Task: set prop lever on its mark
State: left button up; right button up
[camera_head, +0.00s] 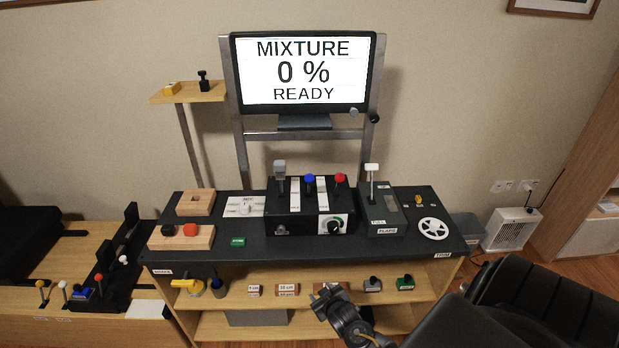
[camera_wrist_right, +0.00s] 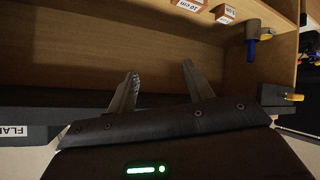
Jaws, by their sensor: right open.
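The lever box (camera_head: 285,226) stands on the dark panel in the head view, with grey, blue and red-knobbed levers and white strips between them. The blue knob (camera_head: 309,178) is in the middle and looks like the prop lever. Its mark is too small to tell. My right gripper (camera_head: 331,293) is low in front of the desk, below and apart from the levers. In the right wrist view its two fingers (camera_wrist_right: 161,82) are spread with nothing between them. My left gripper is not in view.
A screen (camera_head: 305,72) above the panel reads MIXTURE 0 % READY. The flaps lever box (camera_head: 382,222) is right of the lever box, with a white trim wheel (camera_head: 433,229) beyond. Wooden blocks (camera_head: 181,238) sit at the left. The open shelf (camera_head: 250,302) below holds small blocks.

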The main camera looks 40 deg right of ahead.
jog(key=w+d+r+m+t+h, duration=0.15)
jog(key=w+r, duration=0.25)
jog(key=r, duration=0.5)
jog(key=w+d+r+t, duration=0.2)
jog(key=w+r, duration=0.1)
jog(key=r, duration=0.5)
jog(key=m+t+h+p, duration=0.2)
jog(key=t, duration=0.1)
send_near(311, 180)
jog(key=w, duration=0.1)
pick_arm(q)
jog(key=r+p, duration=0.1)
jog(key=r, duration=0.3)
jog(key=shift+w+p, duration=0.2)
jog(key=shift+p, duration=0.1)
pick_arm(e)
jog(key=x, duration=1)
jog(key=shift+w+d, duration=0.1)
jog(key=shift+d, duration=0.1)
grip_shut()
